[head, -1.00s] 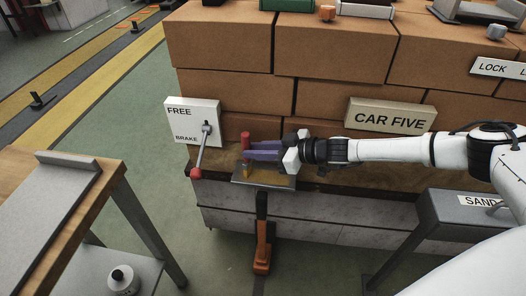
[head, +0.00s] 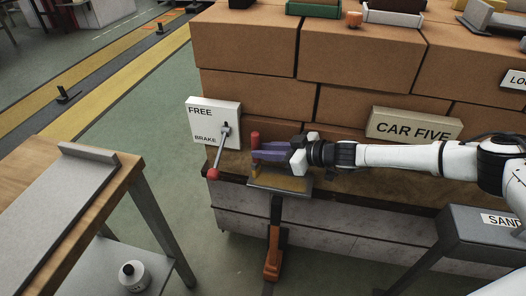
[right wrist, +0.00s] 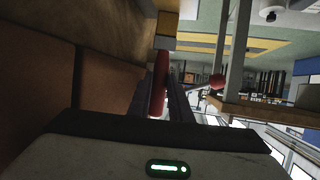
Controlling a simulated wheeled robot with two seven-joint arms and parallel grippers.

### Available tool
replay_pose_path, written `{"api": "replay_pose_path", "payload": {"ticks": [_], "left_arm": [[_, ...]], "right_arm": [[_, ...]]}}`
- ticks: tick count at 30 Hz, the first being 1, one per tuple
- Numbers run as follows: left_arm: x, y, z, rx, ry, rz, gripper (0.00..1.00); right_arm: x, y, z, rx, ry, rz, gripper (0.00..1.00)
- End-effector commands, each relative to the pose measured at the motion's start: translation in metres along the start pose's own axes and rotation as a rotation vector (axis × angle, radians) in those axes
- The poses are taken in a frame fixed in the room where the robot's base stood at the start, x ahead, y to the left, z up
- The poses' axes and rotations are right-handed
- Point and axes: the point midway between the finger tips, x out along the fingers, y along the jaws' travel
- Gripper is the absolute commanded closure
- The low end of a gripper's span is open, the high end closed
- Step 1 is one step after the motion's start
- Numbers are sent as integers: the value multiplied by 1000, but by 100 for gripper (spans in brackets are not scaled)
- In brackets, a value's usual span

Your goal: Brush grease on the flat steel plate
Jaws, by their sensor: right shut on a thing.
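My right gripper (head: 262,151) is shut on a brush with a red handle (head: 255,138), held upright, with a yellowish lower end. In the right wrist view the red handle (right wrist: 158,84) stands between the fingers, with a yellowish part at the top. Below the brush is a flat grey plate (head: 300,189) at the front of the brick stack, with a yellowish layer on it. The brush's lower end is over the plate's left part; I cannot tell whether it touches. My left gripper is not in view.
A white FREE/BRAKE panel (head: 203,116) with a red-knobbed lever (head: 213,174) stands just left of the brush. Large bricks (head: 368,63) rise behind. An orange-footed post (head: 273,255) is under the plate. A wooden table (head: 110,175) stands left, a grey SAND box (head: 462,228) right.

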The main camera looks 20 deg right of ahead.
Motion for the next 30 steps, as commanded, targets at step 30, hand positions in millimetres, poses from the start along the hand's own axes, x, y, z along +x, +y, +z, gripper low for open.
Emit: {"api": "replay_pose_path", "payload": {"ticks": [30], "left_arm": [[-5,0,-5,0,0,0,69]], "right_arm": [[-56,18,25,0,-2,2,100]]}}
